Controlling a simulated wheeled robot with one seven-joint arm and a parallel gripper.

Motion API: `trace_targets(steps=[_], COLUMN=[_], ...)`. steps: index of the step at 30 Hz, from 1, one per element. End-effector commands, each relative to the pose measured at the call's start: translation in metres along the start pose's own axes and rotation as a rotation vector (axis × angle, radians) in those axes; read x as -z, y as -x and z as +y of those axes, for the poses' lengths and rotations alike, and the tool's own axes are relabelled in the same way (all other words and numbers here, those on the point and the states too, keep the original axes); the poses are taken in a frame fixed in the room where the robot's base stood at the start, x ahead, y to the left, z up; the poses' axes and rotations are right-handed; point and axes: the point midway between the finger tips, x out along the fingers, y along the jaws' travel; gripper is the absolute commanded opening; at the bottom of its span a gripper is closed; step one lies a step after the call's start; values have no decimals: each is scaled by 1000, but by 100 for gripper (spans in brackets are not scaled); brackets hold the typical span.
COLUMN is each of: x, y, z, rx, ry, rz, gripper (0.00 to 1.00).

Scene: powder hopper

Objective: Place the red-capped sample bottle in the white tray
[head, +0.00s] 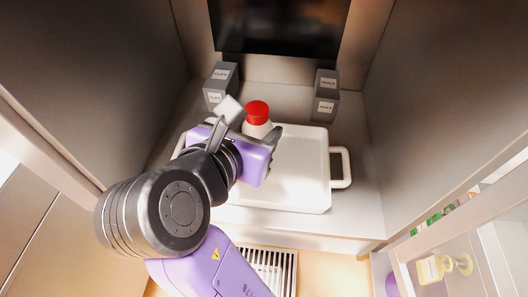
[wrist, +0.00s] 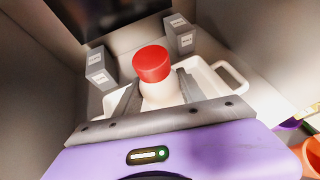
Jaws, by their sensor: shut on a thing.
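The sample bottle (head: 257,128) has a red cap and a white body; it also shows in the wrist view (wrist: 152,66). My gripper (head: 249,130) is shut on the bottle, with one finger on each side of its body in the wrist view (wrist: 158,88). The bottle looks upright over the white tray (head: 305,180), whose rim and side handle also show in the wrist view (wrist: 222,72). My gripper and arm hide the bottle's lower part and the tray's left side. I cannot tell whether the bottle's base touches the tray.
A labelled grey block (head: 219,84) stands behind the tray at left, and another (head: 325,95) at right. Side walls and a dark panel (head: 280,25) enclose the space. The tray's right part is clear. A slotted vent (head: 270,266) lies in front.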

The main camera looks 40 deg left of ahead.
Motion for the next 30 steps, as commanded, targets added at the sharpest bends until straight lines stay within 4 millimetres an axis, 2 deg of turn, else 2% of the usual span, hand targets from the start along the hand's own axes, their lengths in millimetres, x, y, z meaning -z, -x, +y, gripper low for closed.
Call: trace_targets(steps=[1,3,11,17,28,29,30], x=[11,20,37,61,64,64,64], y=[-5,-10,-20,-33,-35,-36,-35], z=[0,0,0,-1,0,0,0], rx=[1,1,1,2,1,1,1], ry=[1,0,0,1,-1,-1,-1], rz=[3,2,1,2,-1,0,0], gripper=[0,0,0,0,0,52,60])
